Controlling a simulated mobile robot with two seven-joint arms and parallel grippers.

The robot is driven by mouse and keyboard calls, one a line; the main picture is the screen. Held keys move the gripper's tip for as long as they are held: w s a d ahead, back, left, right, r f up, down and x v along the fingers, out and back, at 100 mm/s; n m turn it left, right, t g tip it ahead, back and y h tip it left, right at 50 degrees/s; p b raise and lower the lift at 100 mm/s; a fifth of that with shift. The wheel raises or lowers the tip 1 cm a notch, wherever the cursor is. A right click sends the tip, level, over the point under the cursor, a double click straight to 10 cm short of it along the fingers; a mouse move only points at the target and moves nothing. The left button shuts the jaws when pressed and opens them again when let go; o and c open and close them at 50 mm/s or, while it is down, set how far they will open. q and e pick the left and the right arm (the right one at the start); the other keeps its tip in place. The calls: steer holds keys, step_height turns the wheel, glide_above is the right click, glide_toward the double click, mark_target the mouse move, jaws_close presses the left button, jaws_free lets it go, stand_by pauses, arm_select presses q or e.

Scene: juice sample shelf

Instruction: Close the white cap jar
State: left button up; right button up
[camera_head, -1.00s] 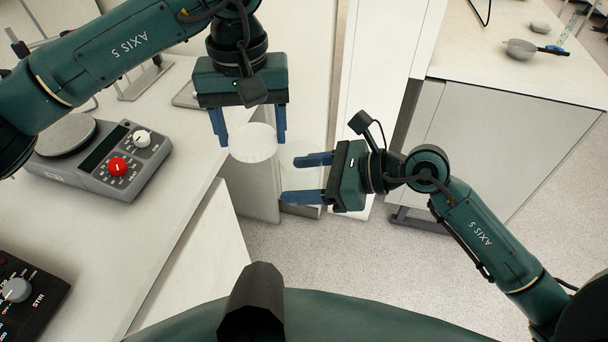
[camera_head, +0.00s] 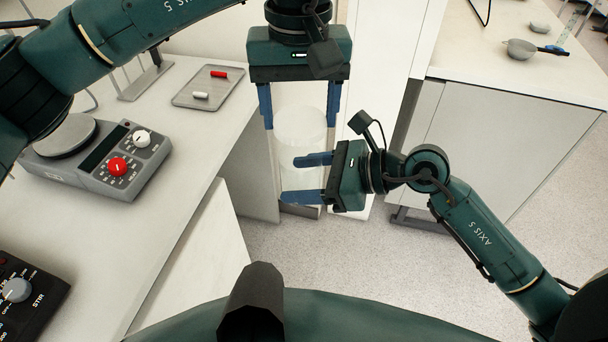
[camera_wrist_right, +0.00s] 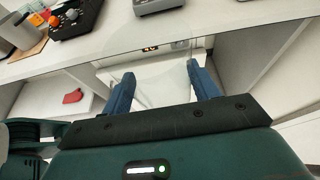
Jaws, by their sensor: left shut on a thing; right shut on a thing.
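My left gripper (camera_head: 299,112) points down and is shut on the round white cap (camera_head: 301,118). It holds the cap level, directly over the jar as seen from the head. My right gripper (camera_head: 306,178) comes in from the right, lower down, and is shut on the pale, see-through jar (camera_head: 298,178). The jar stands upright in mid-air beyond the bench edge, faint against the white background. In the right wrist view the jar (camera_wrist_right: 162,88) is a faint shape between the right gripper's fingers (camera_wrist_right: 160,88). I cannot tell whether cap and jar touch.
A hotplate (camera_head: 100,160) with red and white knobs stands on the left bench. A tray (camera_head: 208,88) with a red and a white bar lies behind it. A dark stirrer (camera_head: 25,290) is at lower left. Open floor lies between the benches.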

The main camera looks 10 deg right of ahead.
mark_target(300, 120)
arm_select(q)
steer(key=shift+f, duration=1.55)
steer(key=shift+f, duration=0.85)
steer(key=shift+f, duration=0.6)
arm_select(e)
jaws_close()
arm_select(q)
steer(key=m, duration=0.5)
steer(key=shift+m, duration=0.4)
steer(key=m, duration=0.3)
steer(key=shift+m, duration=0.4)
steer(key=m, duration=0.3)
